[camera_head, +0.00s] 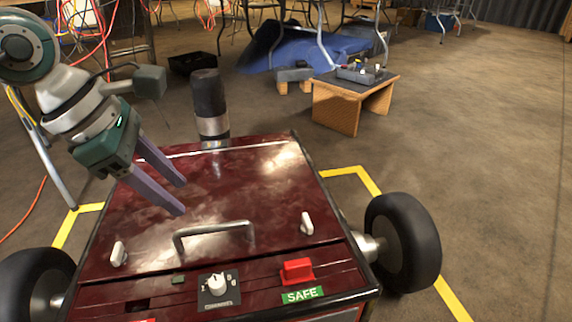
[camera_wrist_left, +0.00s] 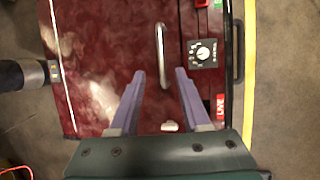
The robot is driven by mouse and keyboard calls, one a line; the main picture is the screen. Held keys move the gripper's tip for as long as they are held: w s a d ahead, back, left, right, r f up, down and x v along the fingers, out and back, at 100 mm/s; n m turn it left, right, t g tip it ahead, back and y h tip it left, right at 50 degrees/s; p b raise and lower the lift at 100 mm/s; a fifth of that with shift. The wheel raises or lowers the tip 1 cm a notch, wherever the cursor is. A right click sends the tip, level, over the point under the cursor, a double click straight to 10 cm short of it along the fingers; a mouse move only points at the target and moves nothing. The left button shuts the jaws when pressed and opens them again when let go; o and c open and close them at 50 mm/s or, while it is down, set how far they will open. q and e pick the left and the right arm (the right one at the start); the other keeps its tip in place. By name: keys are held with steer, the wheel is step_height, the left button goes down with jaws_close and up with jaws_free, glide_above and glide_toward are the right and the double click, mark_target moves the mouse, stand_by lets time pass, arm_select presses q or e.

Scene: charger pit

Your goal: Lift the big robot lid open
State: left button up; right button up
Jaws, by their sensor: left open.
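The big robot has a dark red lid (camera_head: 255,197) that lies closed and flat on its body. A metal bar handle (camera_head: 214,234) stands on the lid near its front edge. It also shows in the left wrist view (camera_wrist_left: 161,55), ahead of and roughly between the fingers. White latches sit at the left (camera_head: 118,254) and right (camera_head: 307,223) of the handle. My left gripper (camera_head: 182,196) is open and empty above the left part of the lid, apart from the handle. Its two purple fingers also show in the left wrist view (camera_wrist_left: 158,78). My right gripper is not in view.
The front panel holds a knob (camera_head: 217,284), a red switch (camera_head: 297,270) and a green SAFE label (camera_head: 302,294). A dark cylinder (camera_head: 209,95) stands behind the lid. Wheels flank the body (camera_head: 403,242). A small wooden table (camera_head: 338,108) stands behind right; floor at right is clear.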

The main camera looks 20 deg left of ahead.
mark_target(216, 226)
arm_select(q)
steer(key=b+x, duration=0.6)
steer(key=x, duration=0.3)
steer(key=shift+d+f, duration=0.2)
steer(key=shift+d, duration=0.05)
jaws_close()
stand_by(1.0)
